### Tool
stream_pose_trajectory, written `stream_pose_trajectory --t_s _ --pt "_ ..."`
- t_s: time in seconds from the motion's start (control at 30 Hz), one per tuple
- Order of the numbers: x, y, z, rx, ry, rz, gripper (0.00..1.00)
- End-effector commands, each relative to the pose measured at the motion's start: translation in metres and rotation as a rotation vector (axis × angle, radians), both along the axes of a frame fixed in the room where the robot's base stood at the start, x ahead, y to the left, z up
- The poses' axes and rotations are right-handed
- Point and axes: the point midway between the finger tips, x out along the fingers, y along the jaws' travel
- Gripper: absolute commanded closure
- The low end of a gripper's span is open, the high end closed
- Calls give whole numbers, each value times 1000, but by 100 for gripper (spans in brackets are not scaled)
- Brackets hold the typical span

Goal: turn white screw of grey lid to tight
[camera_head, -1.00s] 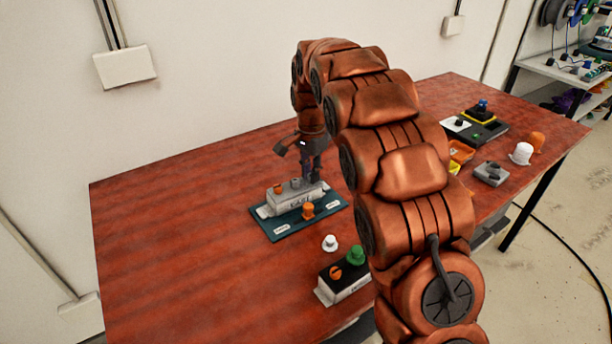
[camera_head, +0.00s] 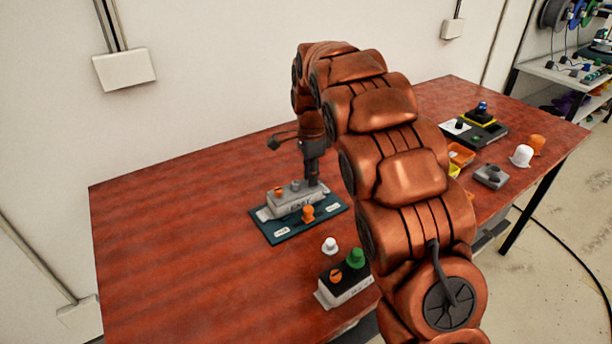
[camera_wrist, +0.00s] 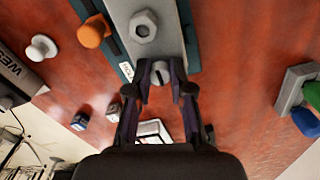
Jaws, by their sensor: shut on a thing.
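The grey lid (camera_head: 290,201) sits on a dark teal plate (camera_head: 276,231) on the table. In the wrist view the lid (camera_wrist: 176,42) runs upward from my fingers, with a pale hex nut (camera_wrist: 143,27) on it. A slotted screw (camera_wrist: 160,75), pale grey-white in shadow, sits near the lid's end between my fingertips. My gripper (camera_wrist: 168,84) is shut on this screw. In the head view my gripper (camera_head: 313,181) points down at the right end of the lid, and the screw is hidden there.
An orange knob (camera_head: 308,213) stands on the plate in front of the lid. A white knob (camera_head: 329,244) and a black-topped box (camera_head: 345,280) with green and orange knobs are nearer. More parts, including a grey block (camera_head: 491,175), lie at right. The left tabletop is clear.

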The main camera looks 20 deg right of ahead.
Motion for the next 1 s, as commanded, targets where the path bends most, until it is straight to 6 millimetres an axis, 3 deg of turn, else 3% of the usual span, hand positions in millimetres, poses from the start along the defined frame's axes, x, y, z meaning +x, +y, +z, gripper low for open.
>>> stream_pose_trajectory --t_s 0.27,0.3,0.37,0.73,1.0 --pt "-2 -1 -2 -2 9 0 100" --pt "-2 -1 -2 -3 9 0 75" --pt "-2 -1 -2 -2 9 0 68" --pt "0 0 3 -1 2 3 68" --pt "0 1 40 -1 -1 5 68"
